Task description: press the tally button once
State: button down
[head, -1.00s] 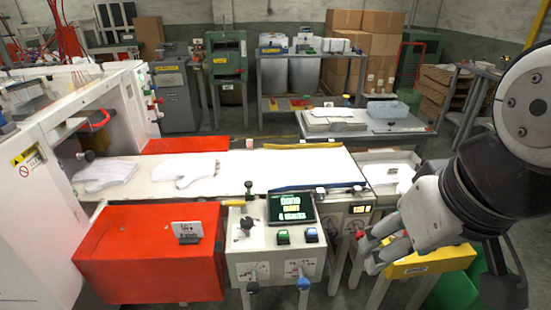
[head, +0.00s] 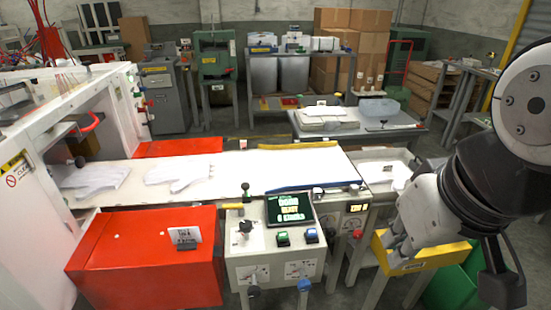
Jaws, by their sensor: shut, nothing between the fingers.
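A grey control panel (head: 272,240) stands at the front of the white conveyor table, left of my gripper. It carries a lit screen (head: 289,207), a green button (head: 283,239), a blue button (head: 311,236) and a black-knobbed lever (head: 245,228). To its right are a small lit counter (head: 356,208) and a red knob (head: 357,233). I cannot read which one is the tally button. My gripper (head: 394,248) is shut and empty, to the right of these controls and apart from them, in front of the yellow bin. Its fingertips are partly hard to make out.
White gloves (head: 178,172) lie on the conveyor table (head: 240,175). A red box (head: 145,255) is at the left front. A yellow bin (head: 430,258) stands beside my gripper, above a green bin (head: 455,290).

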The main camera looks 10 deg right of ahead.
aim_at(312, 233)
jog(key=k+j+z, duration=0.1)
jog(key=j+z, duration=0.25)
jog(key=k+j+z, duration=0.1)
jog(key=j+z, duration=0.3)
jog(key=k+j+z, duration=0.2)
jog(key=j+z, duration=0.15)
jog(key=j, duration=0.15)
